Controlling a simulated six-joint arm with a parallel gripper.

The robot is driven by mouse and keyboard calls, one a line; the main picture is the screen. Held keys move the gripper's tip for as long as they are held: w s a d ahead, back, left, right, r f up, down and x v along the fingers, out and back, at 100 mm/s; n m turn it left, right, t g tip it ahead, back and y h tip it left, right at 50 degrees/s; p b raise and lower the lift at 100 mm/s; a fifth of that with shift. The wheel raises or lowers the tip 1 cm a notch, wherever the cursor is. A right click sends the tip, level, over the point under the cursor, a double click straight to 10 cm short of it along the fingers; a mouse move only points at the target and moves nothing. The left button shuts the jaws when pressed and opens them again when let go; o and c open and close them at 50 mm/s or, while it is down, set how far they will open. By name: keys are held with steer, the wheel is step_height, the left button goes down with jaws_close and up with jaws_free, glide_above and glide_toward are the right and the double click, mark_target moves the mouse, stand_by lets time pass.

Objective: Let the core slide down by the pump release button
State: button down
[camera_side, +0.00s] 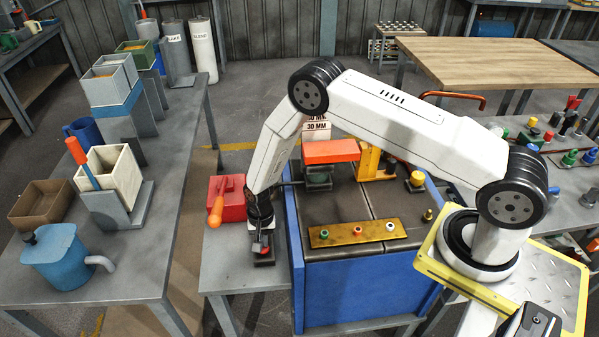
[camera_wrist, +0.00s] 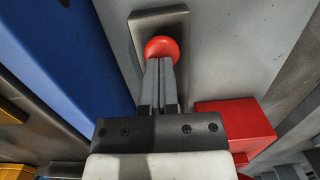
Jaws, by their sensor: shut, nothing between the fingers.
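A red round button (camera_wrist: 161,48) sits on a dark rectangular plate (camera_wrist: 178,22) in the wrist view. In the side view the dark plate (camera_side: 265,262) lies on the grey bench left of the blue-sided box. My gripper (camera_wrist: 159,66) is shut and empty, its fingertips at the near edge of the button; whether they press it I cannot tell. In the side view my gripper (camera_side: 261,243) points down over the plate. An orange block (camera_side: 331,151) stands on the box by a "30 MM" sign (camera_side: 317,127). Which piece is the core I cannot tell.
A red block (camera_side: 233,208) with an orange handle stands behind my gripper; it also shows in the wrist view (camera_wrist: 235,122). The blue-sided box (camera_side: 365,288) rises close on the right. A brass strip with knobs (camera_side: 330,237) lies on its top.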

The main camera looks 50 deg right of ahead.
step_height(320, 180, up, 13)
steer(key=w, duration=0.1)
steer(key=shift+w+d, duration=0.15)
steer(key=shift+d, duration=0.3)
stand_by(0.5)
steer(key=s+d+r+n+t, duration=0.1)
steer(key=s+d+r+n, duration=0.1)
steer(key=s+r, duration=0.3)
steer(key=s+d+r+n+t, duration=0.1)
steer(key=s+d+r+n, duration=0.1)
steer(key=s+r+n, duration=0.2)
steer(key=s+d+r+n+t+h, duration=0.1)
steer(key=s+r+n, duration=0.2)
steer(key=s+r, duration=0.4)
steer(key=shift+s+d+r, duration=0.3)
steer(key=shift+s+d, duration=0.1)
steer(key=shift+s, duration=0.6)
stand_by(0.5)
